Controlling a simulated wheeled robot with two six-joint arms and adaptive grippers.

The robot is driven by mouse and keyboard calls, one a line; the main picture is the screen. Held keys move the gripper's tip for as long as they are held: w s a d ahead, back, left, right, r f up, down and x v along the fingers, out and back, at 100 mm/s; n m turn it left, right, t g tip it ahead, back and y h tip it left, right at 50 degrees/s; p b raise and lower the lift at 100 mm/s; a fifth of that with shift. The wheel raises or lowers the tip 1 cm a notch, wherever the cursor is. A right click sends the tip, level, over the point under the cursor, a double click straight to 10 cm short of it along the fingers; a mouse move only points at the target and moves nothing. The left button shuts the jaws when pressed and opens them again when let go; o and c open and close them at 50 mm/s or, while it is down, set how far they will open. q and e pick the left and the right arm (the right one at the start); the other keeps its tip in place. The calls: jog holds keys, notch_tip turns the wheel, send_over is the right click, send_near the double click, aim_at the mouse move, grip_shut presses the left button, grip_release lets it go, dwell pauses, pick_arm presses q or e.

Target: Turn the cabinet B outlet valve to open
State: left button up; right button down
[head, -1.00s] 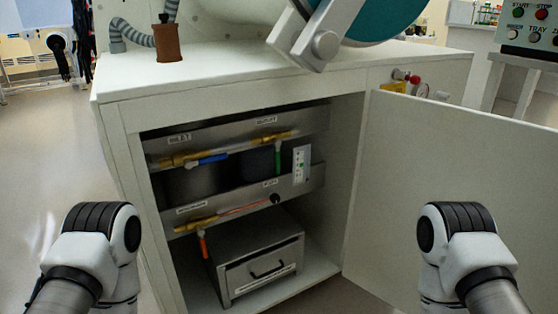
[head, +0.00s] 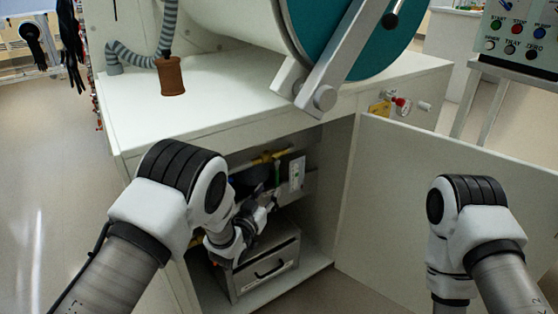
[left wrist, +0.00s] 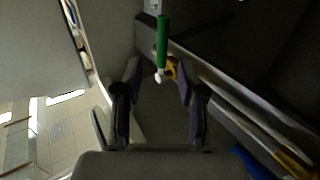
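The open cabinet holds a brass valve with a green lever handle (head: 277,172) on the upper rail, beside a white panel. The label lettering is too small to read now. In the left wrist view the green handle (left wrist: 162,38) runs across the pipe, with a white tip and a brass body behind. My left gripper (head: 264,203) is inside the cabinet opening, just below the green handle. In the left wrist view it (left wrist: 158,82) is open, the handle's white tip between or just beyond its fingertips; contact cannot be told. My right gripper is out of view.
The cabinet's open door (head: 440,185) stands to the right. A metal drawer box (head: 262,268) sits on the cabinet floor below my left gripper. A blue handle (left wrist: 250,163) shows at lower right in the left wrist view. My left arm hides the lower rail's orange-handled valve.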

aim_at(276, 181)
pick_arm(q)
jog(key=b+x, duration=0.1)
jog(key=x, duration=0.1)
jog(key=b+x, duration=0.1)
jog(key=x, duration=0.1)
jog(key=f+b+x, duration=0.1)
jog(key=x, duration=0.2)
jog(key=shift+a, duration=0.15)
jog(key=shift+w+r, duration=0.15)
jog(key=shift+w, duration=0.35)
jog(key=shift+c, duration=0.3)
grip_shut()
